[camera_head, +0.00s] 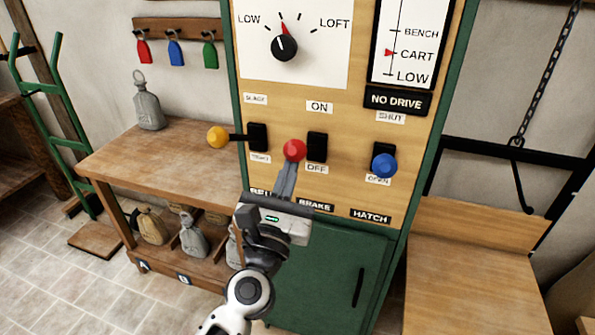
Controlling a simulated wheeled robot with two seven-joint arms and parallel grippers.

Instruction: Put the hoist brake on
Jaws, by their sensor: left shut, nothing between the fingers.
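The brake lever's red knob (294,150) stands out at the left of its black slot plate (317,147), on the wooden control panel. The ON label (320,107) is above the plate and the OFF label (315,168) below it. The knob is nearer the height of OFF than ON. The BRAKE label (316,207) is lower down, partly covered by my gripper. My left gripper (292,165) is shut and empty, its fingertips pointing up just under the red knob. I cannot tell whether they touch it. My right gripper is out of view.
A yellow-knobbed lever (217,137) sticks out left of the brake; a blue-knobbed hatch lever (384,165) is to the right, by OPEN. Above are a dial (284,46) and a gauge (400,45). A workbench (150,160) stands left, a wooden ledge (470,285) right.

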